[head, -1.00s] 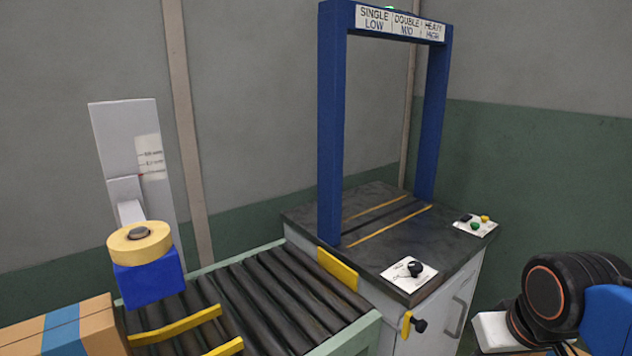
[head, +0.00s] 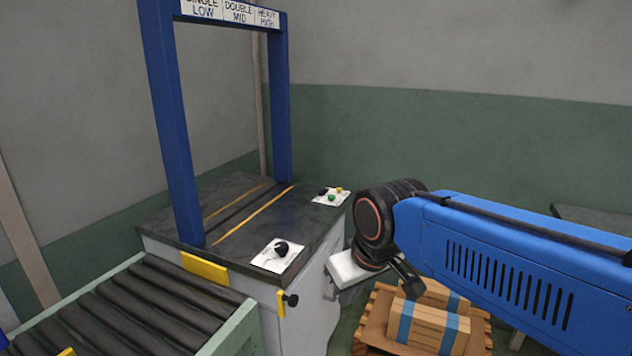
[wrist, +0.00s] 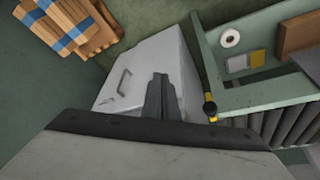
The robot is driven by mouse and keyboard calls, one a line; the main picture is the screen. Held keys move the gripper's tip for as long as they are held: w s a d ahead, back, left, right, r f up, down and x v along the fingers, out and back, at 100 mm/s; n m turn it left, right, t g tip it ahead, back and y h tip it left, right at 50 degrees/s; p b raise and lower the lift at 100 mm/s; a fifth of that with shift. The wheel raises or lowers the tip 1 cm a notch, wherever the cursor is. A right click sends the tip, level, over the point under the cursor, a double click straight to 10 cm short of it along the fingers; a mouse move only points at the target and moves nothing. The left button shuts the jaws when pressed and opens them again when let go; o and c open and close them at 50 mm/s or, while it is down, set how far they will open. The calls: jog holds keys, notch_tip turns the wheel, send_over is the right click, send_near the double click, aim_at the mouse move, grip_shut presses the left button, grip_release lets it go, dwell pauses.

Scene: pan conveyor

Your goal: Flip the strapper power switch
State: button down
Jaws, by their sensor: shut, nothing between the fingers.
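The strapper (head: 225,185) has a dark top, a pale cabinet and a blue arch. A white panel (head: 331,197) at its right corner carries a small black switch (head: 323,191) with a green and a yellow button. Another white panel (head: 266,262) near the front carries a black knob (head: 281,249). My gripper (wrist: 159,76) is shut and empty in the wrist view, pointing past the pale cabinet (wrist: 140,58). In the head view my arm stands right of the strapper, apart from the switch; the fingertips are not clear there. The switch is not visible in the wrist view.
A roller conveyor (head: 128,306) adjoins the strapper at the left. A black knob on a yellow bracket (head: 281,304) sticks out at the cabinet's corner. Cardboard boxes (head: 432,325) lie on a pallet below my arm. A green and grey wall stands behind.

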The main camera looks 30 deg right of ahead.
jog(key=w+d+r+n+g, duration=0.1)
jog(key=w+d+r+n, duration=0.15)
jog(key=w+r, duration=0.95)
notch_tip(320, 180, up, 4)
jog(key=n+g, duration=0.3)
jog(key=n, duration=0.2)
send_over(325, 189)
jog(key=shift+a+f+m, duration=0.1)
jog(key=shift+m, duration=0.15)
notch_tip(325, 189, down, 14)
jog(key=shift+r, duration=0.1)
jog(key=shift+f+g, duration=0.2)
jog(key=shift+g, duration=0.1)
